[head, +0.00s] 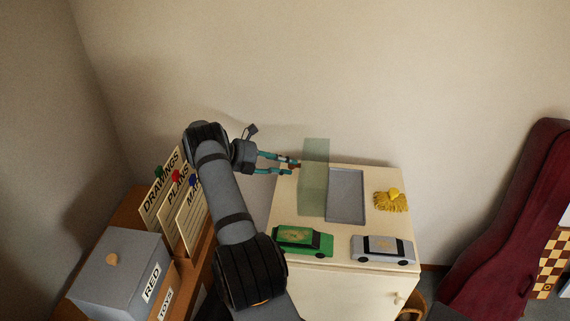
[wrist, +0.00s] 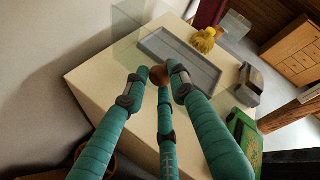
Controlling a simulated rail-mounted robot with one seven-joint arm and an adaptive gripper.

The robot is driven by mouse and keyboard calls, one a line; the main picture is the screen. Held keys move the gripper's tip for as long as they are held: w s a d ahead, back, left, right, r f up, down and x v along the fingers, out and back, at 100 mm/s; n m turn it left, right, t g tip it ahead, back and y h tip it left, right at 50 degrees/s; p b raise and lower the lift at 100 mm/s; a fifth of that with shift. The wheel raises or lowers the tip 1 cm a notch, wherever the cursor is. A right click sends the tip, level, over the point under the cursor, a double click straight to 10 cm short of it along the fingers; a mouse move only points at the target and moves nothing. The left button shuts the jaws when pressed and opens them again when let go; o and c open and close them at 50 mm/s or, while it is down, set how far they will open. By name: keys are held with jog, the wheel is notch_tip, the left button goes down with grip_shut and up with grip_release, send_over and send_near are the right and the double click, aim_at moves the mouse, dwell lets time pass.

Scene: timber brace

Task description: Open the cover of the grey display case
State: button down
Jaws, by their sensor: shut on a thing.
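The grey display case has a shallow grey base (head: 346,196) on the cream cabinet top; it also shows in the wrist view (wrist: 180,58). Its clear, green-tinted cover (head: 316,165) stands raised along the left side of the base, swung off it, leaving the base uncovered. My gripper (head: 292,166) is at the cover's left side. In the wrist view my gripper's teal fingers (wrist: 160,82) are shut on a small brown knob (wrist: 157,74) of the cover. The cover's edges are faint, so its exact tilt is hard to tell. The base looks empty.
On the cabinet top (head: 285,215) are a green toy car (head: 302,241), a silver toy car (head: 382,249) and a yellow tasselled thing (head: 391,200). A grey box (head: 118,275) and upright labelled folders (head: 172,190) stand at the left. A dark red case (head: 515,220) leans at the right.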

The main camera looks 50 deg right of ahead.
jog(key=shift+a+f, duration=0.1)
jog(key=shift+f, duration=0.05)
jog(key=c, duration=1.4)
grip_release()
jog(key=shift+w, duration=0.15)
jog(key=shift+c, duration=0.2)
jog(key=shift+w+r, duration=0.1)
jog(key=shift+r, duration=0.1)
jog(key=v, duration=1.2)
jog(key=w, duration=0.1)
jog(key=w+a, duration=0.1)
jog(key=shift+w+a, duration=0.35)
jog(key=shift+w, duration=0.05)
